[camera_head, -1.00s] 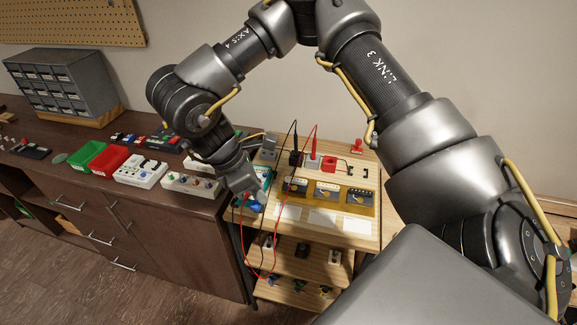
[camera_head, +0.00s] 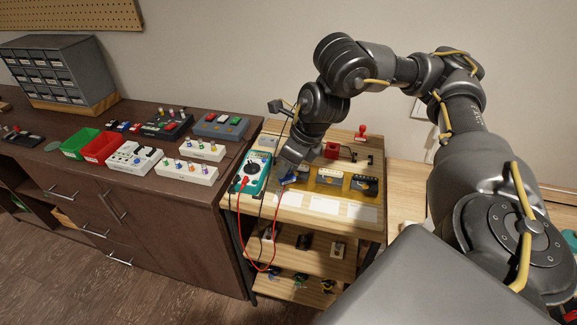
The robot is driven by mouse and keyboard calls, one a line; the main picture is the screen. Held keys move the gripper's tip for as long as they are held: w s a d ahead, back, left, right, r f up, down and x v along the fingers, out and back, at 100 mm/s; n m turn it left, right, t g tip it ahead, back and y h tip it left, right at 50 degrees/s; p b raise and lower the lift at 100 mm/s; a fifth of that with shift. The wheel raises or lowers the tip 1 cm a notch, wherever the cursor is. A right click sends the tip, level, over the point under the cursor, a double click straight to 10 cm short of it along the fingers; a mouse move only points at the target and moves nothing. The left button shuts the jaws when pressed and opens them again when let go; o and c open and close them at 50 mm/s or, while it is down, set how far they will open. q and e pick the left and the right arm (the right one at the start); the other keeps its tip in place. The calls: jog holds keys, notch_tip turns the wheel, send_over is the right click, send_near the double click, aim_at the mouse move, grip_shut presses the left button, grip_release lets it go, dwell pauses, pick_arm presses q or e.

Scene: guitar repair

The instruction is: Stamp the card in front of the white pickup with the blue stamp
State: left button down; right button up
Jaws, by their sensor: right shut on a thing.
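My right gripper (camera_head: 288,175) is shut on the blue stamp (camera_head: 287,181), of which only a small blue part shows. It is over the left end of the yellow strip on the wooden bench. White cards (camera_head: 325,207) lie in a row in front of that strip. Two dark pickup-like units show on the strip, a middle one (camera_head: 330,177) and a right one (camera_head: 363,185); my gripper covers the left end. Which pickup is white is too small to tell. Whether the stamp touches anything below is unclear. My left gripper is not in view.
A teal multimeter (camera_head: 252,172) with a red lead stands left of my gripper. A red stamp-like knob (camera_head: 362,132) and a red block (camera_head: 332,150) are at the back. Small parts (camera_head: 303,242) sit on the lower shelf. The dark cabinet (camera_head: 205,205) is left.

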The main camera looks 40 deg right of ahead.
aim_at(292, 176)
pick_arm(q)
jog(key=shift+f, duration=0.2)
pick_arm(e)
jog(key=shift+d+n+y, duration=0.3)
jog(key=shift+n, duration=0.5)
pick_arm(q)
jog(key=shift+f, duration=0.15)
pick_arm(e)
jog(key=shift+f, duration=0.15)
